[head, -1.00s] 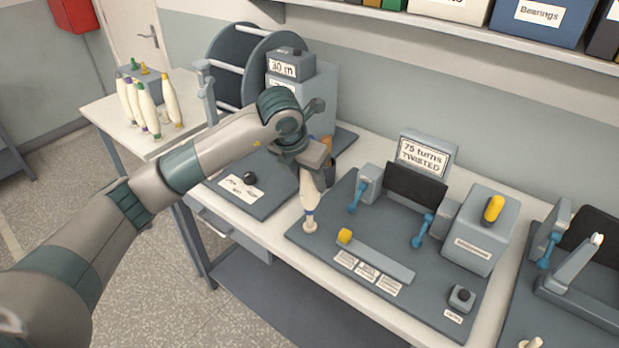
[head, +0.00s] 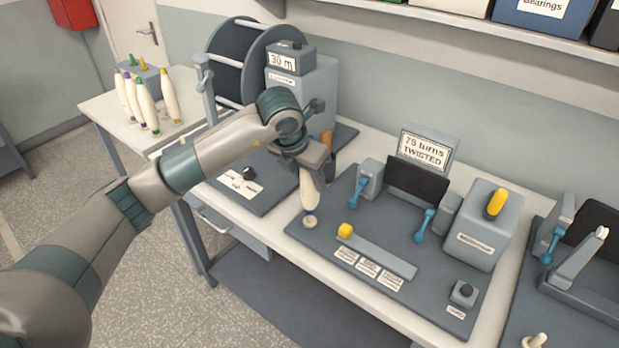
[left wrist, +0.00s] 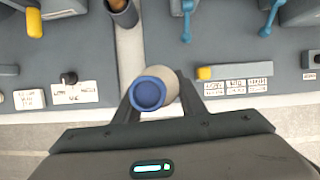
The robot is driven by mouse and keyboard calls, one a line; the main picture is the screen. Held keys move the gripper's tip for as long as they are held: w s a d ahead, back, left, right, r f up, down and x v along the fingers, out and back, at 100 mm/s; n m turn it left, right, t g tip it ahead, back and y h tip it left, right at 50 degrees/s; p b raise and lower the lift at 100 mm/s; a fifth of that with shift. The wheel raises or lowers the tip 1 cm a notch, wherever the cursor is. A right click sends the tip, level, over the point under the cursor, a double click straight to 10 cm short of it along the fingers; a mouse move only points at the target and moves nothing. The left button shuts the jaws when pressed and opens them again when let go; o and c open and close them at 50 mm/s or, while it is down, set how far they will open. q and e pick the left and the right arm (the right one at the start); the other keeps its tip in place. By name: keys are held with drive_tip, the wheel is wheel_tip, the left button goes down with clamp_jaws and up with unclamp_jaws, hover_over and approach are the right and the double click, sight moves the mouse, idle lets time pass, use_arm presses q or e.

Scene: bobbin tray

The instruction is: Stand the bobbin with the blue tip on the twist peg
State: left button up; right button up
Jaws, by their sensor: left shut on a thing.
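In the left wrist view the bobbin (left wrist: 160,88) sits between the fingers (left wrist: 158,100), with a blue round end towards the camera. The bobbin's low end is at a small cream round piece (head: 310,222), seemingly the twist peg, at the left front corner of the grey twist board (head: 400,262). Whether it is seated there I cannot tell. My right gripper is out of view.
A sign reading "75 turns TWISTED" (head: 424,150), blue-handled clamps (head: 425,222) and a yellow knob (head: 345,230) are on the board. A brown-topped holder (head: 327,143) is close behind the gripper. Several bobbins (head: 146,105) stand on the left side table.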

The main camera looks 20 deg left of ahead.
use_arm(q)
drive_tip(key=shift+f+b, duration=0.8)
drive_tip(key=shift+f, duration=0.2)
drive_tip(key=shift+f+b, duration=0.65)
drive_tip(key=shift+f, duration=0.1)
drive_tip(key=o, duration=1.2)
drive_tip(key=shift+r, duration=0.15)
